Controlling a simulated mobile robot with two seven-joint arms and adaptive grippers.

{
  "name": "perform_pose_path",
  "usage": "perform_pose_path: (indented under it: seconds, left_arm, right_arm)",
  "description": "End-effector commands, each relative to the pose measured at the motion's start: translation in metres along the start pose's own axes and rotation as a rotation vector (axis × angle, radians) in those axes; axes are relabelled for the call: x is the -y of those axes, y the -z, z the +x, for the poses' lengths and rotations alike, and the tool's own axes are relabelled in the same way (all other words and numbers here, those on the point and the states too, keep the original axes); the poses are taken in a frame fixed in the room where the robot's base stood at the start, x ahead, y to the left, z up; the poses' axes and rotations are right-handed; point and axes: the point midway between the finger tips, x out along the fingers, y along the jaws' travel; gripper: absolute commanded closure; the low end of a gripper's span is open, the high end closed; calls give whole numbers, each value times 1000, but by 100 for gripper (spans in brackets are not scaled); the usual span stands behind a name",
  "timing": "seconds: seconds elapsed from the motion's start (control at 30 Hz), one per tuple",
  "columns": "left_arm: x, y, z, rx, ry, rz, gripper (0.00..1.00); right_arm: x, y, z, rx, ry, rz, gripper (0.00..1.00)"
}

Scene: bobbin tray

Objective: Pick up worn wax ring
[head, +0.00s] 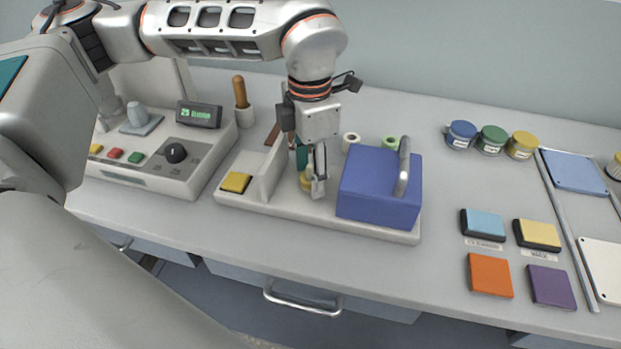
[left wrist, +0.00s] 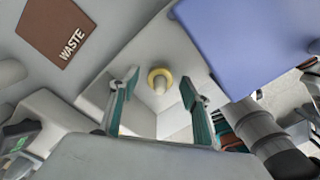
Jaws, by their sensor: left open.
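The worn wax ring (left wrist: 151,77) is a yellow ring around a pale upright peg (left wrist: 161,86) in the left wrist view. In the head view a yellow part of the ring (head: 305,184) shows low beside my gripper, and the rest is hidden. My left gripper (head: 310,174) points down over the tray base (head: 290,204), between a pale upright wall and the blue block. In the left wrist view its teal-lined fingers (left wrist: 160,92) are apart, with the ring ahead in line with the gap. Nothing is held. My right gripper is not in view.
The blue block (head: 372,190) with a grey handle stands close on the right. A yellow button (head: 236,182) is on the left of the base. A control box (head: 155,158) stands further left. A brown WASTE patch (left wrist: 62,32) lies on the bench. Jars (head: 490,139) and coloured pads stand right.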

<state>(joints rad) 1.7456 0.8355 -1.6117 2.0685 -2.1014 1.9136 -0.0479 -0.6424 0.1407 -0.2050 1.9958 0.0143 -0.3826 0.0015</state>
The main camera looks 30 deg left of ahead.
Motion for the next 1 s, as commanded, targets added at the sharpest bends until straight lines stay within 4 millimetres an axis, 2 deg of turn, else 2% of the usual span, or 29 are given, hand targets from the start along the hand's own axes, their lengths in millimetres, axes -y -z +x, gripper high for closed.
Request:
perform_pose_path:
  seconds: [0.13, 0.17, 0.2, 0.27, 0.3, 0.73, 0.87, 1.0]
  left_arm:
    - [0, 0, -1, 1, -1, 0, 53]
    - [0, 0, -1, 1, 0, 0, 56]
    - [0, 0, -1, 1, 0, 0, 66]
    - [0, 0, -1, 1, 0, 0, 80]
    - [0, 0, -1, 1, 0, 0, 82]
    - [0, 0, -4, 2, 0, 0, 82]
    - [0, 0, -14, 2, -1, -1, 82]
    - [0, -1, -33, 4, -2, -1, 82]
  right_arm:
    - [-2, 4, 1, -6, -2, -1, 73]
    - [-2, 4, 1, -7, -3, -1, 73]
    - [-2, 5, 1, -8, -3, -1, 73]
    - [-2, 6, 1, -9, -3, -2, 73]
    - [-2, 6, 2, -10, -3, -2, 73]
    - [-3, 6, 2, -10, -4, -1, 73]
    - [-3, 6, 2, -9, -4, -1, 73]
    - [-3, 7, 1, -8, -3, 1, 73]
